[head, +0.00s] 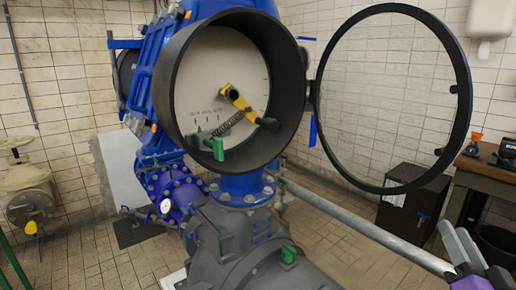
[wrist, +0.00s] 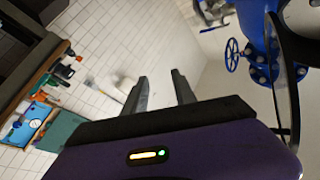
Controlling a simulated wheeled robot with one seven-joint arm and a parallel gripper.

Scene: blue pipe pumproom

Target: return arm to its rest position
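My gripper (head: 454,231) is at the lower right of the head view, partly cut off by the picture's edge. It is below the open round glass door (head: 466,110) and in front of the workbench. In the wrist view my gripper (wrist: 158,84) has its two grey fingers apart, with nothing between them, so it is open and empty. The rest of the arm is mostly out of view.
A large blue pipe housing (head: 178,85) with a round dark opening stands at the centre left. A grey rail (head: 360,225) runs towards my gripper. A wooden workbench (head: 487,180) with tools and a dark cabinet (head: 408,205) stand at right. Tiled floor (head: 335,195) shows between.

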